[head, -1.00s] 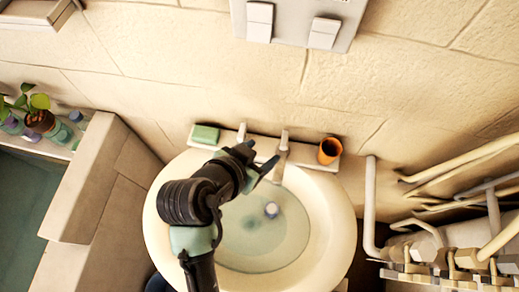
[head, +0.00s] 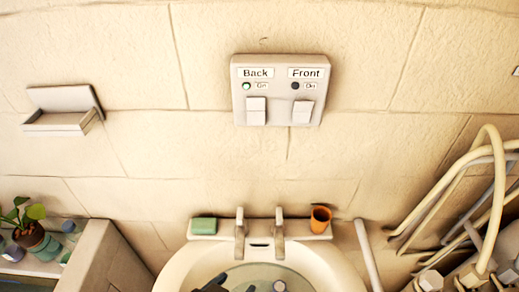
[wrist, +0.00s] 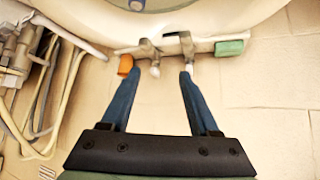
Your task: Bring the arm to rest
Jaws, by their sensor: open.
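My gripper (wrist: 160,74) is open in the wrist view, its two blue fingers spread apart with nothing held between them. Beyond the fingertips are the washbasin's taps and back ledge. In the head view only a small dark part of my gripper (head: 214,285) shows at the bottom edge, over the basin. The rest of my arm is out of that picture. The washbasin (head: 180,270) shows with its bowl cut off below; its rim also shows in the wrist view (wrist: 235,27).
A green soap bar (head: 203,226) and an orange cup (head: 320,219) sit either side of the taps (head: 240,235). Pipes (head: 490,190) stand at right, a plant (head: 30,235) at left. A switch panel (head: 280,90) and small shelf (head: 62,110) are on the otherwise bare wall.

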